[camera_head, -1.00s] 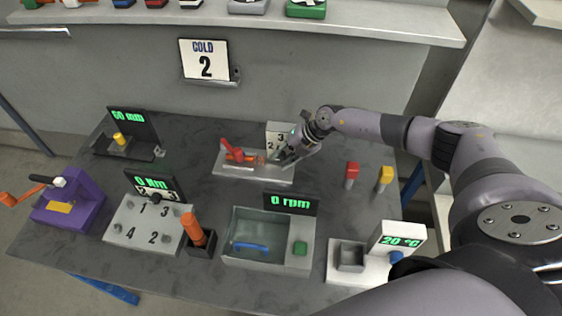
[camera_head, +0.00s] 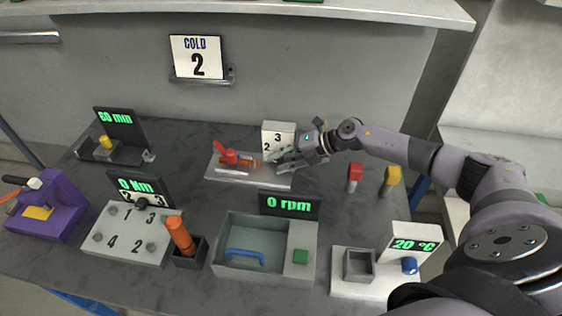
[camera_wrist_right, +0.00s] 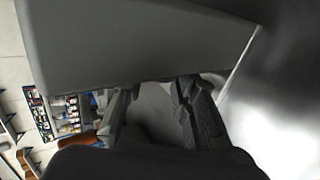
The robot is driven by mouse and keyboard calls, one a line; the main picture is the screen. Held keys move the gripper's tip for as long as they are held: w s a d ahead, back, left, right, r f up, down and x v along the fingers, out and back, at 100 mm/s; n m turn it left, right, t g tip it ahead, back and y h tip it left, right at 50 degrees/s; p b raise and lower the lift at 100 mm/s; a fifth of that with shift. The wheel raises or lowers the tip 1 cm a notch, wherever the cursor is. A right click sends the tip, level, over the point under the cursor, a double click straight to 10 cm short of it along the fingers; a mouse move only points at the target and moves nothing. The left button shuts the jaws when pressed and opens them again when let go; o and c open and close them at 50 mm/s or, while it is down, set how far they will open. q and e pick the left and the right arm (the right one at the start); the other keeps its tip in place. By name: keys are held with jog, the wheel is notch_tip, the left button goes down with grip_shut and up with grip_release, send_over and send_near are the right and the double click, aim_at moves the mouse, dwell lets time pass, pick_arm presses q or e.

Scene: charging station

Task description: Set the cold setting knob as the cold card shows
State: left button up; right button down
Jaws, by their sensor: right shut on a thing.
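The cold card (camera_head: 197,57) hangs on the grey back wall and reads COLD 2. The white dial panel (camera_head: 270,129) stands at the right end of a pale fixture with a red clamp; the digits 2 and 3 show on it. My right gripper (camera_head: 285,160) is at the lower front of this panel, shut on the cold setting knob, which the fingers mostly hide. I cannot read where the knob points. In the right wrist view the two fingers (camera_wrist_right: 155,105) stand either side of a grey part below a large grey face. My left gripper is not in view.
The red clamp (camera_head: 231,157) is just left of my right gripper. In front are the 0 rpm tub (camera_head: 222,262), an orange-handled tool (camera_head: 180,235) and the 20 °C unit (camera_head: 345,287).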

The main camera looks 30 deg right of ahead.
jog(key=c, duration=1.2)
grip_release()
jog(key=shift+c, duration=0.2)
jog(key=v, duration=1.2)
jog(key=shift+r, duration=0.1)
